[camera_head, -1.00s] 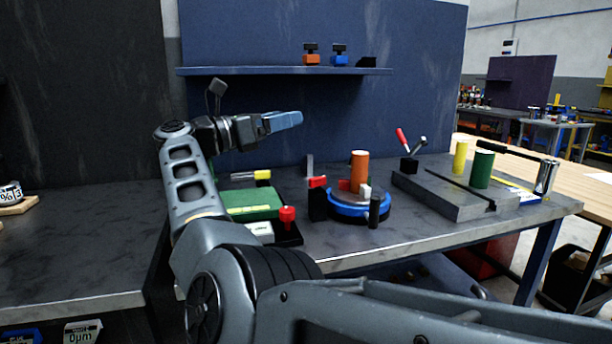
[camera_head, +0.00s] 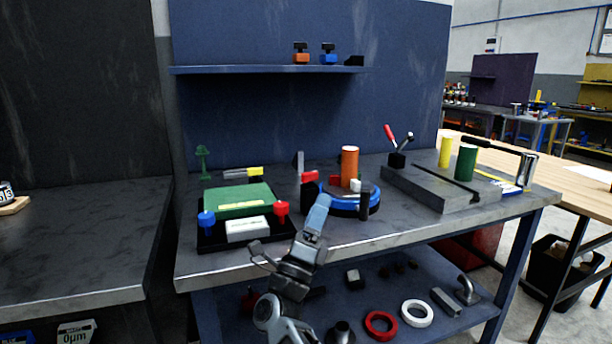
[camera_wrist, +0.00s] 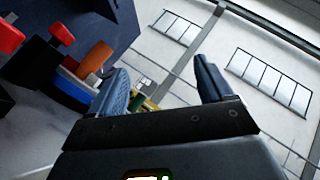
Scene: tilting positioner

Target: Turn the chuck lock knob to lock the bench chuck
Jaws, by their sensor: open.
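A round fixture with a blue rim (camera_head: 338,207), which looks like the bench chuck, stands on the bench and carries an upright orange cylinder (camera_head: 349,163). A red block (camera_head: 309,176) and a black post (camera_head: 365,205) stand beside it. Which part is the lock knob I cannot tell. The orange cylinder (camera_wrist: 96,58) and blue rim (camera_wrist: 66,90) also show tilted at left in the wrist view. My gripper (camera_head: 320,208) is at the bench's front edge, in front of the fixture and partly overlapping it. In the wrist view my gripper (camera_wrist: 162,86) has its fingers apart with nothing held.
A black-based unit with a green top (camera_head: 240,199), a blue knob (camera_head: 206,220) and a red knob (camera_head: 281,210) stands left of the fixture. A grey slotted block (camera_head: 430,187) with yellow and green cylinders stands right. A lower shelf holds rings. Bare benchtop lies at the front right.

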